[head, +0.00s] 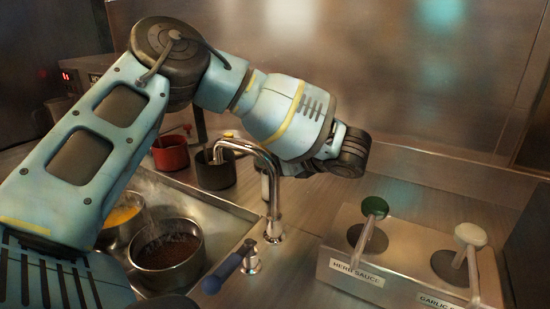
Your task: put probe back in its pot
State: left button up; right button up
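My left arm reaches in from the left in the head view and ends in a dark ridged part (352,152) above the counter, behind the tap. No fingers show there, so I cannot tell what it holds. A dark pot (216,172) stands behind the basin, partly behind the tap spout. A red pot (170,153) stands to its left, partly hidden by my arm. A small yellow piece (228,134) shows above the dark pot; I cannot tell whether it belongs to a probe. No probe can be made out clearly. My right gripper is out of view.
A chrome tap (273,190) stands in the middle, with a blue-handled lever (224,272) in front. A steel basin holds a pan of dark food (166,255) and a yellow-filled pan (120,217). A steel sauce dispenser box (400,275) with pumps stands at right.

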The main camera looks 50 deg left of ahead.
pick_arm(q)
jog(key=shift+f, duration=0.25)
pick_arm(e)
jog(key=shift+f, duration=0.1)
pick_arm(q)
jog(key=o, duration=1)
